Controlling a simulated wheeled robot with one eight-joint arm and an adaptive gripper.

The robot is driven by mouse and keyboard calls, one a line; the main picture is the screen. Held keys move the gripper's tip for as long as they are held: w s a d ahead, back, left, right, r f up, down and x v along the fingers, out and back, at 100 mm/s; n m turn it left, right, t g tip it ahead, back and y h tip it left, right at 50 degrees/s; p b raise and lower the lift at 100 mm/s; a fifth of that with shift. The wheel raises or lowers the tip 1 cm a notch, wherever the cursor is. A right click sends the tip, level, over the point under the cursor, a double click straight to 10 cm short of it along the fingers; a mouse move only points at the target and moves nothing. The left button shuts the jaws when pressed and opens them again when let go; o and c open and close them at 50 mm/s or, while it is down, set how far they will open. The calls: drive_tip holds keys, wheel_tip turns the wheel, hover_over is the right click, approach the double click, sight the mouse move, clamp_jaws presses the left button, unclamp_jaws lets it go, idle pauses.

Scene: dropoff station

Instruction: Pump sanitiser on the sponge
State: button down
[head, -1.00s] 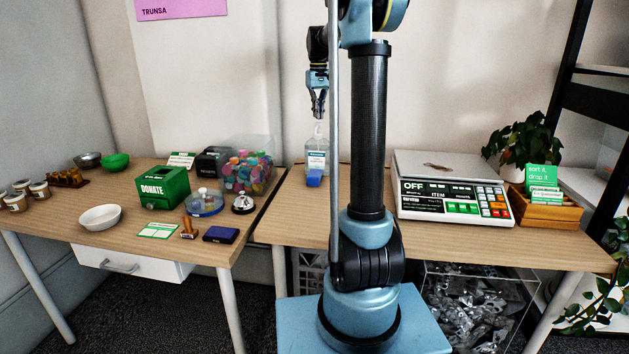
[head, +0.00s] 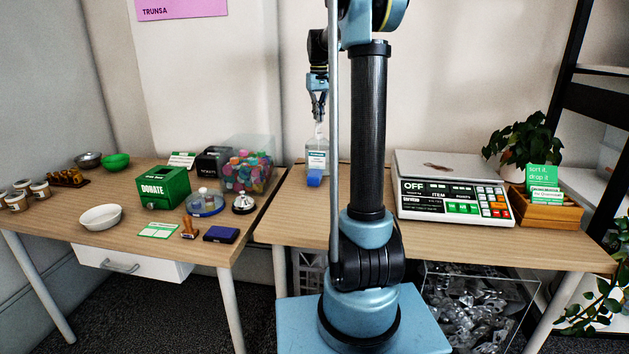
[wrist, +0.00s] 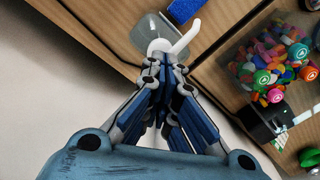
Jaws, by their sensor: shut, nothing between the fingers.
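The clear sanitiser bottle (head: 317,145) stands upright near the back left of the right table, with a white pump head and spout (wrist: 184,40) in the wrist view. The blue sponge (head: 314,178) sits at the bottle's front, below the spout; part of it shows at the top of the wrist view (wrist: 184,10). My gripper (head: 318,118) is shut and empty, pointing down directly over the pump head. Its fingertips (wrist: 162,62) overlap the pump top in the wrist view and seem to touch it. I cannot tell how far the pump is pressed.
A clear tub of coloured lids (head: 248,172) stands to the left, on the other table, by a green donate box (head: 163,188). A scale (head: 454,205) stands to the right. The table in front of the sponge is clear.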

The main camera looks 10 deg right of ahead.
drive_tip(key=shift+f, duration=1.25)
drive_tip(key=shift+r, duration=1.75)
drive_tip(key=shift+r, duration=3)
